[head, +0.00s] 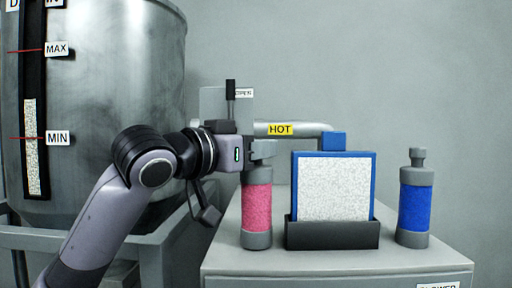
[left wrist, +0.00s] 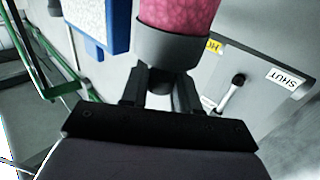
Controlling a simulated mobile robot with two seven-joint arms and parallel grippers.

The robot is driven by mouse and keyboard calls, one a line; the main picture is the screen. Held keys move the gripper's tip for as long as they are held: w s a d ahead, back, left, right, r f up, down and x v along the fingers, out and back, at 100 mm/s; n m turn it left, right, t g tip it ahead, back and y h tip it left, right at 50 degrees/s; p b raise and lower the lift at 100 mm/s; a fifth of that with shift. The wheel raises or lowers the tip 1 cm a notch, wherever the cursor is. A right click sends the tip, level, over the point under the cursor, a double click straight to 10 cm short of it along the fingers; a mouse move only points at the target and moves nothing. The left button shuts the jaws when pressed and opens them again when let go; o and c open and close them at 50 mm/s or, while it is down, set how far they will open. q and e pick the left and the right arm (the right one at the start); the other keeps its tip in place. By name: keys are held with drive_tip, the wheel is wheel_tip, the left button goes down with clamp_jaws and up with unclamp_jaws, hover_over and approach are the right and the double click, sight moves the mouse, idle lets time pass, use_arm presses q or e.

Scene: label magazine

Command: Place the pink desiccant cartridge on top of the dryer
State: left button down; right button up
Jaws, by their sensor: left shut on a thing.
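The pink desiccant cartridge (head: 257,208) has a grey cap and base and is upright at the left of the grey cabinet top (head: 268,262). Its base looks at or very near that surface; I cannot tell whether it touches. My left gripper (head: 262,150) is shut on the knob at its top. The left wrist view shows the cartridge's grey cap (left wrist: 172,45) with the knob between my fingers (left wrist: 160,90). A blue cartridge (head: 415,208) stands at the right of the same top. The cabinet's front label is cut off. My right gripper is not in view.
A blue-framed white panel (head: 333,188) stands in a black holder (head: 332,235) just right of the pink cartridge. A pipe marked HOT (head: 281,129) runs behind. A black lever (head: 230,102) rises by an OPEN label. A large metal tank (head: 120,90) is at left.

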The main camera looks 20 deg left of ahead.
use_arm(q)
drive_tip(key=shift+f, duration=0.15)
drive_tip(key=c, duration=0.8)
unclamp_jaws()
drive_tip(key=shift+o, duration=0.2)
drive_tip(key=shift+f, duration=0.1)
